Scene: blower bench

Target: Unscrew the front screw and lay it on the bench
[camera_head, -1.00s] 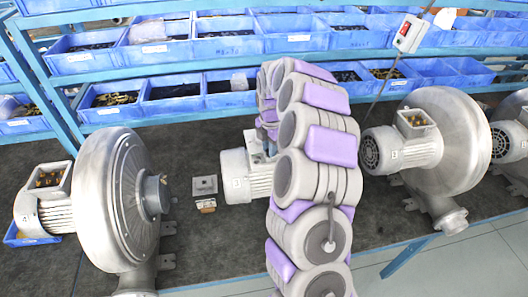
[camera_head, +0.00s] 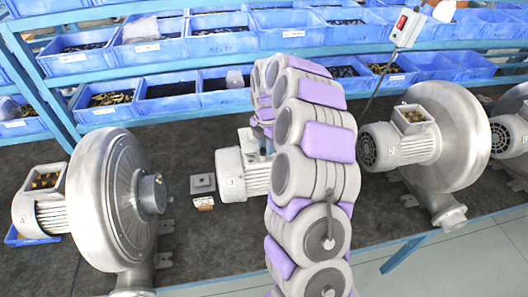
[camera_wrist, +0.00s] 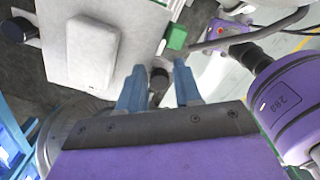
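My gripper (camera_wrist: 159,68) is open in the wrist view, with its two blue fingers apart. A dark round cylinder (camera_wrist: 159,78) shows between the fingers; it may be the front screw, but I cannot tell. I see no contact between it and the fingers. A pale box-shaped part (camera_wrist: 80,48) lies to the left of the fingers. In the head view, blower motor 3 (camera_head: 229,177) stands on the bench (camera_head: 215,245), partly hidden behind my arm. My gripper and the screw are hidden there.
A grey square plate (camera_head: 202,183) and a small box-like piece (camera_head: 204,203) lie left of motor 3. Blower 4 (camera_head: 100,200) stands at left and blower 2 (camera_head: 450,130) at right. Blue bins (camera_head: 225,40) fill the rack behind. A green part (camera_wrist: 177,38) shows near the fingers.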

